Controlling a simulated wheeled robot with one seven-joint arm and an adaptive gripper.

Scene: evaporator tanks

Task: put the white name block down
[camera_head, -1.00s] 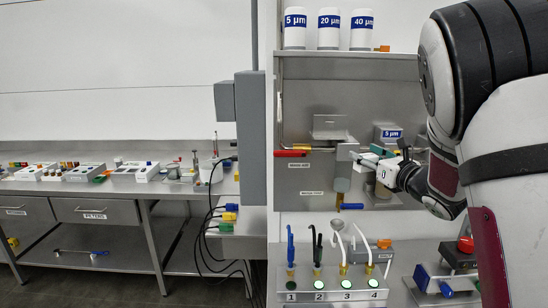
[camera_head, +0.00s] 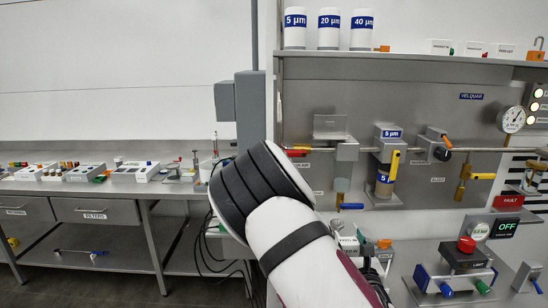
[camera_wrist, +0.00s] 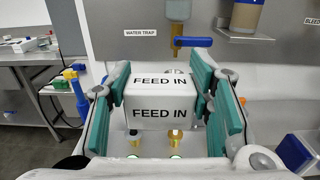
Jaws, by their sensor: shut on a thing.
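The white name block (camera_wrist: 160,112) reads FEED IN on its top and front faces. It sits between the teal pads of my gripper (camera_wrist: 161,88) in the wrist view, and the gripper is shut on it. The block appears above the brass fittings (camera_wrist: 175,136) and green lamps of the numbered hose panel. Its underside is hidden, so I cannot tell whether it touches anything. In the head view my arm covers most of the gripper and much of the hose panel.
A black box with a red button (camera_head: 466,245) and blue and green parts (camera_head: 432,281) stand to the right. The left bench (camera_head: 165,188) is apart from this station.

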